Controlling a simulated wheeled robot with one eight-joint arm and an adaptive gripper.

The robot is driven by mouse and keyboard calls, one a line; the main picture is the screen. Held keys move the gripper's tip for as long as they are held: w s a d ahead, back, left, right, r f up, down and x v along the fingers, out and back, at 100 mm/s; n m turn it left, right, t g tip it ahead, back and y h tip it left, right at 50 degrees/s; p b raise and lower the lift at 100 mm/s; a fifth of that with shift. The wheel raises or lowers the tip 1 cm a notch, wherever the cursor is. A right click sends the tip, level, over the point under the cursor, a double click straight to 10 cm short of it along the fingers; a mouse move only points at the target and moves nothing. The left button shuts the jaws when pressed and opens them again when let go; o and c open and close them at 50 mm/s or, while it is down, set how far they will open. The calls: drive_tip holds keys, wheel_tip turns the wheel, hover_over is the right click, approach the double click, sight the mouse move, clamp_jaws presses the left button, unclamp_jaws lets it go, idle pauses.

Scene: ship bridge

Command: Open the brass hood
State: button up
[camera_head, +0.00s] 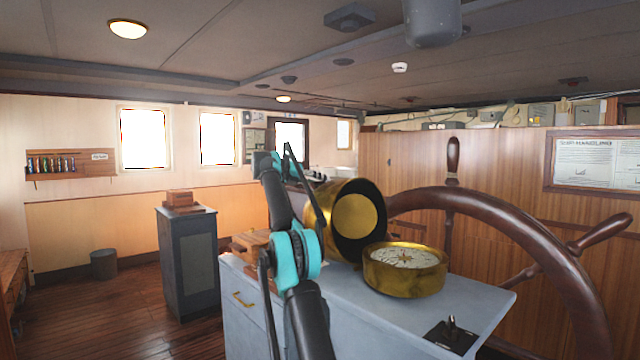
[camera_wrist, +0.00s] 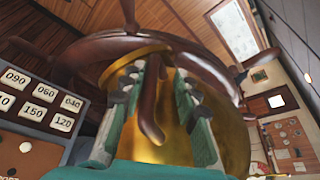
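The brass hood (camera_head: 318,212) is a wide golden cylinder, tipped on its side on the grey stand, with its dark open end facing the camera. Beside its mouth, the round brass compass (camera_head: 405,270) lies uncovered with its card showing. In the wrist view the hood's curved brass wall (camera_wrist: 232,120) fills the space behind my gripper (camera_wrist: 156,82). The fingers are apart, with a dark brown bar-like shape between them; I cannot tell whether it is a handle or a reflection, or whether the fingers touch the hood. In the head view, the hood and arm hide my fingertips.
A large wooden ship's wheel (camera_head: 545,245) stands close on the right. The grey stand's top (camera_head: 400,312) carries a small dark lever fitting (camera_head: 452,335). A dark cabinet (camera_head: 188,262) stands at left. A numbered board (camera_wrist: 38,105) is close in the wrist view.

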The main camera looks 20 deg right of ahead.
drive_tip(key=shift+a, duration=0.1)
drive_tip(key=v, duration=0.7)
drive_tip(key=shift+a, duration=0.15)
drive_tip(key=shift+a, duration=0.1)
idle(0.4)
